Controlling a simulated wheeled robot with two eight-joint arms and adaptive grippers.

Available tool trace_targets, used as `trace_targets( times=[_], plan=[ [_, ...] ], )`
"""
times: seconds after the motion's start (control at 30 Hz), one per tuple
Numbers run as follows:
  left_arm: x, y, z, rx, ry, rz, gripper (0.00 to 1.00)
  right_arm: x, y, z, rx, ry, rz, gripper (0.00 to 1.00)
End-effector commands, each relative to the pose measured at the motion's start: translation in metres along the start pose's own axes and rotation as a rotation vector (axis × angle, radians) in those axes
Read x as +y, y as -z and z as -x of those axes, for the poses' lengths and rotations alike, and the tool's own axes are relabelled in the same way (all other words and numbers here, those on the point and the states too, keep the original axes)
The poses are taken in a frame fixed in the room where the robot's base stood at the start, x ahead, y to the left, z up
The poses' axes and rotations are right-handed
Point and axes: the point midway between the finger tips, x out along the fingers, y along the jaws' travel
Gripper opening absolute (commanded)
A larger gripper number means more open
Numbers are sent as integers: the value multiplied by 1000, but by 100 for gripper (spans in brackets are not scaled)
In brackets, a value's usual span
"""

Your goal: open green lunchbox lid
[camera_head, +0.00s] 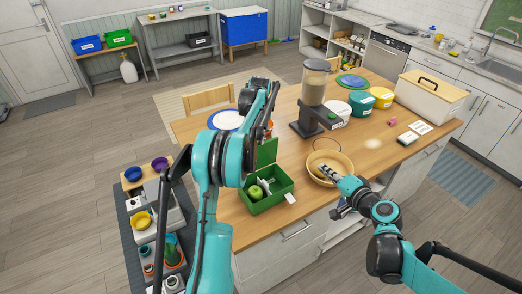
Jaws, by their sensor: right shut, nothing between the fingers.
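The green lunchbox (274,203) sits on the wooden table near its front edge. Its lid (267,151) stands upright at the back, so the box is open. A green apple (255,192) and some pale items lie inside. My left arm rises in front of the table, and its dark end (266,104) is above and behind the lid. The left fingers are hard to make out there, and the arm hides part of the lid. My right gripper (324,170) is shut and empty, over the yellow bowl (344,176) to the right of the lunchbox.
A food dispenser (313,88) stands behind the bowl. Several round containers, including a yellow one (382,97), and a cream bin (429,95) stand at the back right. A blue-rimmed plate (227,119) is behind my left arm. Table right of the bowl is mostly clear.

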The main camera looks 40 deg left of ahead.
Motion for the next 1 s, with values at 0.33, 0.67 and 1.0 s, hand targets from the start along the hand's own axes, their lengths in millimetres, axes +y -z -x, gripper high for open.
trace_targets(
  times=[0.33,0.67,1.0],
  plan=[
    [0,1,-1,2,0,1,0,7,-59,-108,-35,264,-244,0],
    [0,1,-2,2,0,1,0,23,-103,-147,-56,379,-395,0],
    [0,1,-1,2,0,1,0,11,-106,-184,-59,388,-409,0]
  ],
)
